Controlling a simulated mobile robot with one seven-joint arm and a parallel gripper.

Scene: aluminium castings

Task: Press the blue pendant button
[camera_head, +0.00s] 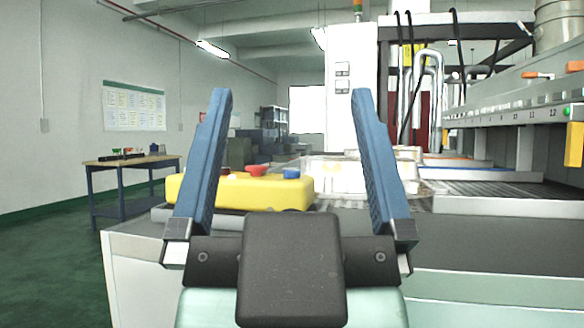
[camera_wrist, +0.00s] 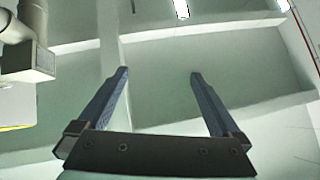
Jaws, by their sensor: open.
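The yellow pendant box (camera_head: 240,191) lies on the grey work surface in the head view, just beyond my gripper and partly behind its left finger. On its top are a red button (camera_head: 257,170) and the blue button (camera_head: 291,173) at its right end, between my fingers in the picture.
A clear plastic-like bin (camera_head: 345,177) stands right of the pendant. A machine with a long rail (camera_head: 510,115) fills the right side. A wooden-topped table (camera_head: 125,161) with small items stands at the left. Green floor (camera_head: 60,250) is free at the left.

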